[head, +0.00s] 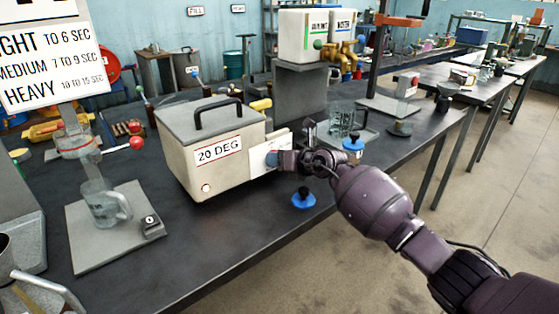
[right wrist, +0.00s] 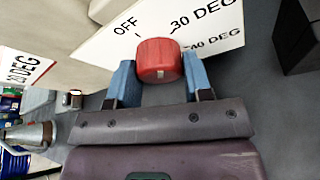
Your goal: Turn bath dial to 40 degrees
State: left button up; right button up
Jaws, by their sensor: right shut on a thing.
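The bath (head: 180,165) is a pale grey box with a black lid handle and a "20 DEG" sign, on the dark bench. A white dial plate (head: 258,159) stands out at its right end. In the right wrist view the plate (right wrist: 212,22) reads OFF, 30 DEG and 40 DEG. The red dial (right wrist: 158,58) sits at its edge, with a small white mark on the side facing my wrist camera. My right gripper (right wrist: 160,82) is shut on the dial, one blue finger on each side. In the head view my right gripper (head: 277,159) hides the dial.
A blue-topped item (head: 303,198) lies near the bench's front edge, below my right gripper. Another blue-capped item (head: 353,146) and a glass jug (head: 341,122) stand behind it. A glass mug (head: 103,204) stands on a grey plate at left.

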jog(key=shift+f, duration=0.1)
jog(key=o, duration=0.9)
jog(key=shift+s+d+r, duration=0.15)
jog(key=shift+d+r, duration=0.05)
jog(key=p+v, duration=0.3)
jog(key=v, duration=0.6)
jog(key=shift+s+d+r, duration=0.2)
jog(key=shift+s+d, duration=0.2)
pick_arm(q)
jog(key=shift+s+a+r, duration=0.1)
jog(key=shift+s+r, duration=0.15)
jog(key=shift+r, duration=0.2)
jog(key=shift+s+a+r, duration=0.1)
jog(key=shift+s+r, duration=0.15)
jog(key=shift+r, duration=0.2)
pick_arm(e)
jog(key=shift+s, duration=0.1)
